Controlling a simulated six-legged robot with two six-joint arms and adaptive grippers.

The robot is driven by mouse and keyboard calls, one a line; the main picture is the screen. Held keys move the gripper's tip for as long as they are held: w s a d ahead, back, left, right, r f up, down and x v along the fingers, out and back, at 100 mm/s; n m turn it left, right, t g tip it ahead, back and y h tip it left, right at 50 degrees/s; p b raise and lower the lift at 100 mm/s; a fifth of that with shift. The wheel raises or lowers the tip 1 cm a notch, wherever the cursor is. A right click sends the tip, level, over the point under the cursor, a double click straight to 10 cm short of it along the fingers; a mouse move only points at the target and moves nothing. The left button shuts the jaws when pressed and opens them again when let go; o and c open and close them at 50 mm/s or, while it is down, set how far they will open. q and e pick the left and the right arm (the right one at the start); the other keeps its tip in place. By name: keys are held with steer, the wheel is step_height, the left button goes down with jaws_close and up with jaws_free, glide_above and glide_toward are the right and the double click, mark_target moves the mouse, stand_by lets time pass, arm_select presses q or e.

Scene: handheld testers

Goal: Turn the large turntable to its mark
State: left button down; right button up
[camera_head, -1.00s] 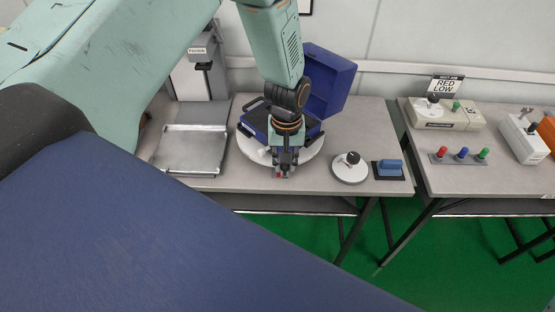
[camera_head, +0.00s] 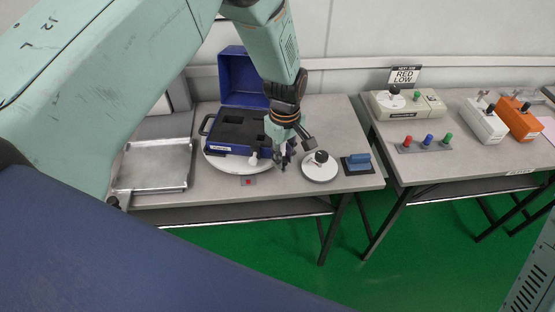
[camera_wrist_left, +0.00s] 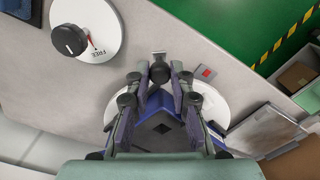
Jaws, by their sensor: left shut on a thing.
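The large turntable (camera_head: 215,163) is a white disc on the left table. An open blue case (camera_head: 232,133) with dark foam stands on it, its raised lid (camera_head: 240,75) at the back. A small white piece (camera_head: 253,158) sits at the case's front. A plate with a red square (camera_head: 248,181) lies on the table at the disc's front edge; it also shows in the left wrist view (camera_wrist_left: 206,72). My left gripper (camera_head: 285,159) is at the disc's right edge, shut on a dark round knob (camera_wrist_left: 159,72). My fingers partly hide it. My right gripper is not in view.
A smaller white dial (camera_head: 320,172) with a black knob is close right of my left gripper, then a blue block (camera_head: 358,162) on a dark base. A metal tray (camera_head: 152,165) is at left. Test boxes (camera_head: 408,103) stand on the right table (camera_head: 440,165).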

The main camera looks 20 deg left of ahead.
arm_select(q)
steer(key=shift+w+d+r+n+b, duration=0.1)
steer(key=shift+w+d+n+b, duration=0.15)
steer(key=shift+w+n, duration=0.35)
steer(key=shift+w+d+f+n+b, duration=0.1)
steer(key=shift+w+d+n+b, duration=0.2)
steer(key=shift+w, duration=0.5)
steer(key=shift+w+d+r+n+b, duration=0.1)
steer(key=shift+w+n+b, duration=0.15)
steer(key=shift+w+n, duration=0.35)
steer(key=shift+w, duration=0.2)
steer(key=c, duration=1.2)
jaws_free()
steer(key=shift+s+a, duration=0.1)
steer(key=shift+s, duration=0.05)
steer(key=shift+o, duration=0.2)
step_height(320, 180, up, 12)
